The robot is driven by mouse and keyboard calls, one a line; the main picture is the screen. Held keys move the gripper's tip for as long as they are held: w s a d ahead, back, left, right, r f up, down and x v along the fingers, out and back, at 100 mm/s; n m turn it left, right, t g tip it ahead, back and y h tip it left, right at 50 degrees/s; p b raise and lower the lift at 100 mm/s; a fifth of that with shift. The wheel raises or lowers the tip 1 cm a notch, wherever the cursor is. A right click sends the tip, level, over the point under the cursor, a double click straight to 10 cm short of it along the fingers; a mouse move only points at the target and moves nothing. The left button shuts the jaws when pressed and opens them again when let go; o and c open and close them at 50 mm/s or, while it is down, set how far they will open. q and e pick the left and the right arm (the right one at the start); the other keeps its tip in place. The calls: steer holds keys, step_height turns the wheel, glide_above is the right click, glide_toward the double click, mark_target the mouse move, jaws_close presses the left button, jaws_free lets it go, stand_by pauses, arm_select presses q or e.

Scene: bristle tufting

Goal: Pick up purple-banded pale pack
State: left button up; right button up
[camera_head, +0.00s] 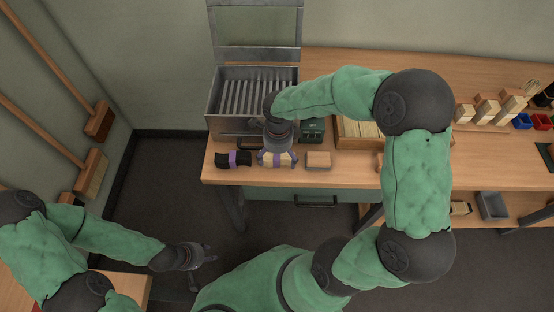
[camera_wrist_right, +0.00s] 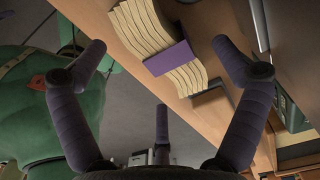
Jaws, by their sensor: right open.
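The pale pack with a purple band (camera_head: 280,161) lies near the front edge of the wooden workbench, between a black pack and a tan block. In the right wrist view the pale pack (camera_wrist_right: 150,30) shows its stacked strips and its purple band (camera_wrist_right: 171,58). My right gripper (camera_head: 278,155) is right over the pack in the head view. In the right wrist view its fingers (camera_wrist_right: 160,60) are spread wide, with the pack between and beyond them; contact cannot be told. My left gripper (camera_head: 205,255) hangs empty over the floor at lower left, its fingers apart.
A black pack with a purple band (camera_head: 233,159) lies to the left and a tan block (camera_head: 319,160) to the right. A metal slatted box (camera_head: 225,100) with a raised lid stands behind. A dark green box (camera_head: 313,130) and a wooden tray (camera_head: 355,130) stand behind right.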

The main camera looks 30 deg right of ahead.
mark_target(278, 158)
step_height(278, 158, down, 3)
steer(key=shift+b, duration=0.35)
steer(key=shift+r, duration=0.1)
steer(key=c, duration=1.3)
